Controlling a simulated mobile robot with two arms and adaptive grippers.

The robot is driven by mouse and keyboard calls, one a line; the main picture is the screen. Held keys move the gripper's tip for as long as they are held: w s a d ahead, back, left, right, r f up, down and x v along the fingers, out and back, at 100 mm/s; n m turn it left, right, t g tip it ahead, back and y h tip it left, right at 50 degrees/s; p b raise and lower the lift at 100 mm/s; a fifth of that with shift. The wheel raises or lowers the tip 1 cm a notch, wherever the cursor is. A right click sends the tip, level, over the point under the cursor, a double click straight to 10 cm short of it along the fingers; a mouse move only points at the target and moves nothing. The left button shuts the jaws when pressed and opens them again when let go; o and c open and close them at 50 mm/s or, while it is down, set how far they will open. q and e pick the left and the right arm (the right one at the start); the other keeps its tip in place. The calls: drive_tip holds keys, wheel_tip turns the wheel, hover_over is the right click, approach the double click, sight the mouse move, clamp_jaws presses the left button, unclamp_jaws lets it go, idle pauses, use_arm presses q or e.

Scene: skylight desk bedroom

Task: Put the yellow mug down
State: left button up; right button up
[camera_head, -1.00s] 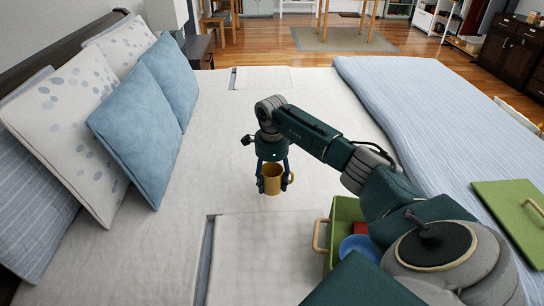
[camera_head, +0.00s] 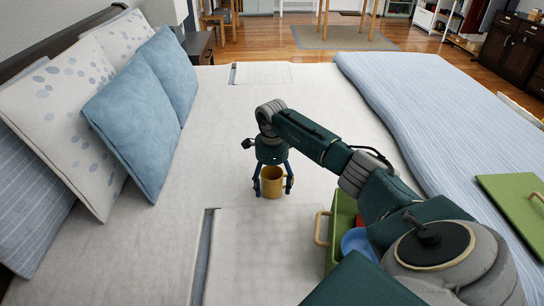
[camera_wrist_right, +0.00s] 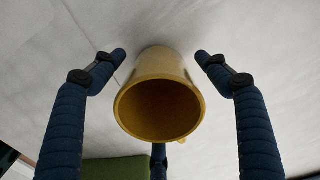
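The yellow mug (camera_head: 271,181) stands upright on the white bed cover (camera_head: 225,160). In the right wrist view the mug (camera_wrist_right: 160,75) shows from above its open mouth, and it looks empty. My right gripper (camera_head: 272,188) is above and around the mug, with its fingers spread. In the wrist view the right gripper's fingertips (camera_wrist_right: 163,55) are apart from the mug, with a gap on both sides. My left gripper is not in view.
A green bin (camera_head: 343,215) with a blue bowl (camera_head: 361,243) and something red stands right of the mug. Blue pillows (camera_head: 135,122) lie at left. A folded blue blanket (camera_head: 440,120) and a green lid (camera_head: 515,205) lie at right. Bed cover left of the mug is clear.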

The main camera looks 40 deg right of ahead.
wheel_tip(320, 180, up, 12)
drive_tip(key=p, duration=0.8)
drive_tip(key=shift+r, duration=0.2)
